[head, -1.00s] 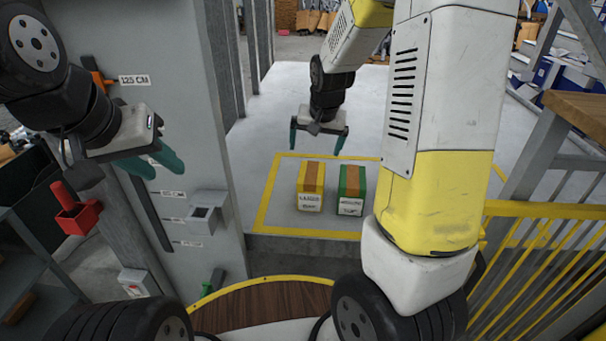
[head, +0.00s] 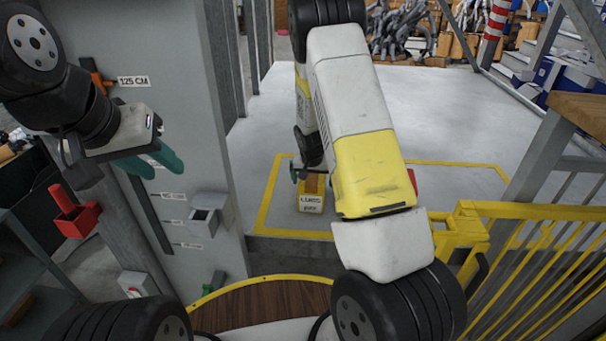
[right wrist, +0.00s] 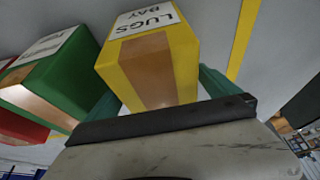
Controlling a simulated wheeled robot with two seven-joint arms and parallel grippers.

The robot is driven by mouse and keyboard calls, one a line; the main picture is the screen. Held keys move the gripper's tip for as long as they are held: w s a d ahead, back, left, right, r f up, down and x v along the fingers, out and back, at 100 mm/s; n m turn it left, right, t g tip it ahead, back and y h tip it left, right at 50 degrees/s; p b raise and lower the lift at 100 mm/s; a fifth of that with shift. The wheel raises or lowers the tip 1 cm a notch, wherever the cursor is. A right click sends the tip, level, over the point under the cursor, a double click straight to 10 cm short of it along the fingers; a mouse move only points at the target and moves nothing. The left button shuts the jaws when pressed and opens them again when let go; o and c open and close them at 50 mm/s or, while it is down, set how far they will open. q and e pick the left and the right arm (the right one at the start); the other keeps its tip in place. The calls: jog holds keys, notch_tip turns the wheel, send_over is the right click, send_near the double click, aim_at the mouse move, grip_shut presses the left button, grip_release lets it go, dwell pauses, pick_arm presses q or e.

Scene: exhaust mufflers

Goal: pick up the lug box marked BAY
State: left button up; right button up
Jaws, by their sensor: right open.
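The yellow lug box (head: 311,203) with a brown top strip stands on the floor inside a yellow outline; its label reads LUGS BAY. It also shows in the right wrist view (right wrist: 183,62). My right gripper (right wrist: 160,92) is open, with one teal finger on each side of the box; I cannot tell whether they touch it. In the head view the right arm hides most of that gripper. My left gripper (head: 160,163) is empty beside the grey panel, its teal fingers apart.
In the right wrist view a green box (right wrist: 52,72) stands beside the yellow one, and a red box (right wrist: 20,128) is beyond it. My right arm hides most of these in the head view. A yellow railing (head: 530,211) runs along the right. A grey panel (head: 185,100) stands left.

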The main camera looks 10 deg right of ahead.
jog(key=shift+w+f, duration=0.3)
jog(key=shift+f, duration=0.35)
jog(key=shift+d+f, duration=0.1)
jog(key=shift+f, duration=0.15)
jog(key=shift+c, duration=0.2)
jog(key=c, duration=2.1)
